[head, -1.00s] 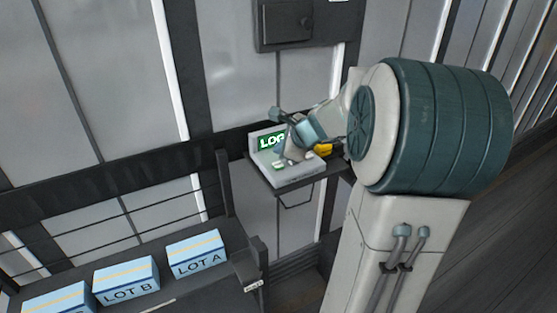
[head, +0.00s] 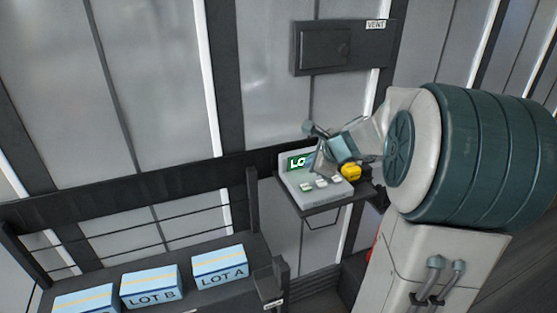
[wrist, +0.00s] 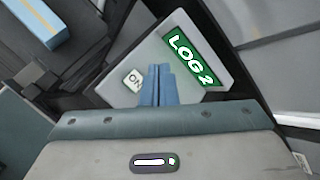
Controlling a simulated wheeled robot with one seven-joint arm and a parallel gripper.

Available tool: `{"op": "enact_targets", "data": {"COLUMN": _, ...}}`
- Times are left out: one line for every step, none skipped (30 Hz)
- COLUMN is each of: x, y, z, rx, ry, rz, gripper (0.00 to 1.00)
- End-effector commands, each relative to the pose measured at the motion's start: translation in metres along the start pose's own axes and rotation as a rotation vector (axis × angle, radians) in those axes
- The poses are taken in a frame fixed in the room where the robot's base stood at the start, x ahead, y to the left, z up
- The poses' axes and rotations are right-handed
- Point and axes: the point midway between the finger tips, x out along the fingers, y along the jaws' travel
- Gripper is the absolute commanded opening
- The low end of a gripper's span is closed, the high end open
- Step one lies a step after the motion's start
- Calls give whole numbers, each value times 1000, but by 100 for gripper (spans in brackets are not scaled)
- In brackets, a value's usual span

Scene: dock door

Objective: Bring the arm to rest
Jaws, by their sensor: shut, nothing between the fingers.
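My gripper (wrist: 158,86) is shut and empty in the wrist view, its blue fingertips together in front of a light grey console. The console (head: 323,199) sits on a small shelf in the head view. In the head view my arm reaches in from the right and partly covers the display; several pale buttons show on the console's front. I cannot tell whether the fingertips touch the console.
A rack at lower left holds blue boxes, LOT A (head: 219,265) and LOT B (head: 150,288), with another cut off. A dark wall box (head: 325,48) near a "VENT" label is above the console. A yellow object (head: 350,172) is beside my gripper.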

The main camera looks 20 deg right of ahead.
Motion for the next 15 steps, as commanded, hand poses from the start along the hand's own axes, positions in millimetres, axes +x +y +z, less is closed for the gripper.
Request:
{"op": "enact_targets", "data": {"x": 0, "y": 0, "z": 0, "rx": 0, "ry": 0, "rz": 0, "gripper": 0}}
{"op": "enact_targets", "data": {"x": 0, "y": 0, "z": 0, "rx": 0, "ry": 0, "rz": 0, "gripper": 0}}
{"op": "enact_targets", "data": {"x": 0, "y": 1, "z": 1, "rx": -5, "ry": 0, "rz": 2, "gripper": 0}}
{"op": "enact_targets", "data": {"x": 0, "y": 2, "z": 2, "rx": -14, "ry": 1, "rz": 5, "gripper": 0}}
{"op": "enact_targets", "data": {"x": 0, "y": 4, "z": 4, "rx": -29, "ry": 3, "rz": 11, "gripper": 0}}
{"op": "enact_targets", "data": {"x": 0, "y": 9, "z": 8, "rx": -60, "ry": 7, "rz": 22, "gripper": 0}}
{"op": "enact_targets", "data": {"x": 1, "y": 14, "z": 11, "rx": -92, "ry": 10, "rz": 34, "gripper": 0}}
{"op": "enact_targets", "data": {"x": 1, "y": 21, "z": 16, "rx": -132, "ry": 13, "rz": 49, "gripper": 0}}
{"op": "enact_targets", "data": {"x": 0, "y": 31, "z": 22, "rx": -197, "ry": 19, "rz": 73, "gripper": 0}}
{"op": "enact_targets", "data": {"x": 0, "y": 39, "z": 27, "rx": -254, "ry": 24, "rz": 93, "gripper": 0}}
{"op": "enact_targets", "data": {"x": -2, "y": 48, "z": 32, "rx": -315, "ry": 29, "rz": 114, "gripper": 0}}
{"op": "enact_targets", "data": {"x": -4, "y": 62, "z": 39, "rx": -402, "ry": 35, "rz": 146, "gripper": 0}}
{"op": "enact_targets", "data": {"x": -6, "y": 72, "z": 44, "rx": -469, "ry": 38, "rz": 168, "gripper": 0}}
{"op": "enact_targets", "data": {"x": -9, "y": 82, "z": 48, "rx": -536, "ry": 42, "rz": 191, "gripper": 0}}
{"op": "enact_targets", "data": {"x": -13, "y": 94, "z": 53, "rx": -624, "ry": 44, "rz": 221, "gripper": 0}}
